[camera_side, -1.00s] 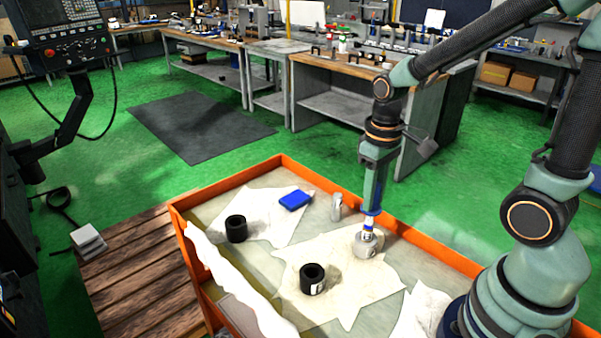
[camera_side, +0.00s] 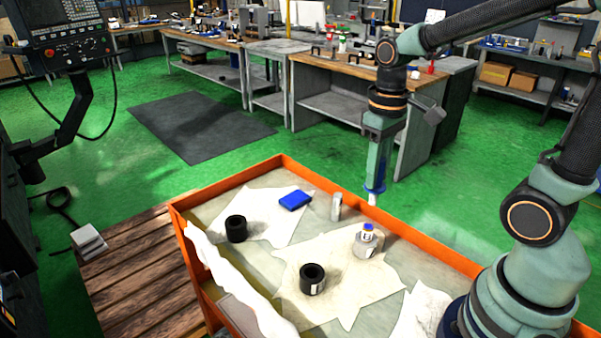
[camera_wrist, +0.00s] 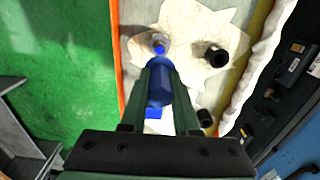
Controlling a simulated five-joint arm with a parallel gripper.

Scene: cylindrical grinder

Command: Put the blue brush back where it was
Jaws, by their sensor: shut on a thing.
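The blue brush (camera_wrist: 160,86) is between the fingers of my gripper (camera_wrist: 160,72) in the wrist view. My gripper is shut on it. In the side view, my gripper (camera_side: 374,192) hangs above the tray near its right back edge, with a pale tip and a little blue showing below the fingers. A grey metal pot (camera_side: 365,246) with a blue and white top (camera_side: 368,231) stands on the white cloth, just below and in front of my gripper. The pot's blue top (camera_wrist: 158,46) also shows in the wrist view, apart from the brush.
The orange-rimmed tray (camera_side: 235,180) holds a blue block (camera_side: 295,200), a silver cylinder (camera_side: 337,207), a black ring (camera_side: 236,229) and another black ring (camera_side: 312,278). Cloths (camera_side: 345,300) lie under several things. Bare tray floor shows between the cloths and the right rim.

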